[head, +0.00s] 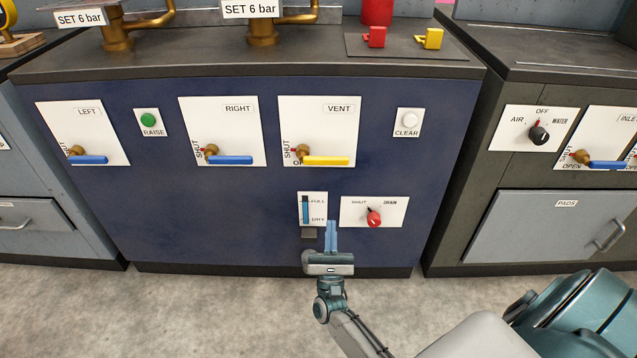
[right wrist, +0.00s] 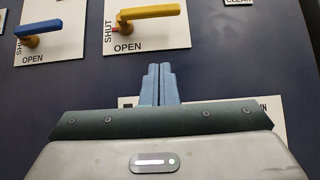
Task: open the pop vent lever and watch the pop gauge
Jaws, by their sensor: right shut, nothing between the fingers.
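The vent lever (head: 325,161) has a yellow handle on a brass pivot, on a white plate marked VENT (head: 308,115). Its handle lies level, pointing right; part of the OPEN mark is hidden behind it in the head view. In the right wrist view, the yellow lever (right wrist: 150,12) shows at the top, with SHUT at its left and OPEN below. My right gripper (head: 331,224) is shut and empty, below the vent plate and apart from the lever. Its closed fingers (right wrist: 158,70) point towards the panel. No dial labelled as the pop gauge shows. My left gripper is not in view.
Blue levers LEFT (head: 90,160) and RIGHT (head: 232,160) sit left of the vent. A FULL/DRY level strip (head: 305,208) and red drain knob (head: 374,218) are close to my right gripper. Brass pipes (head: 262,32) stand above, cut off by the frame. Grey cabinets flank the blue panel.

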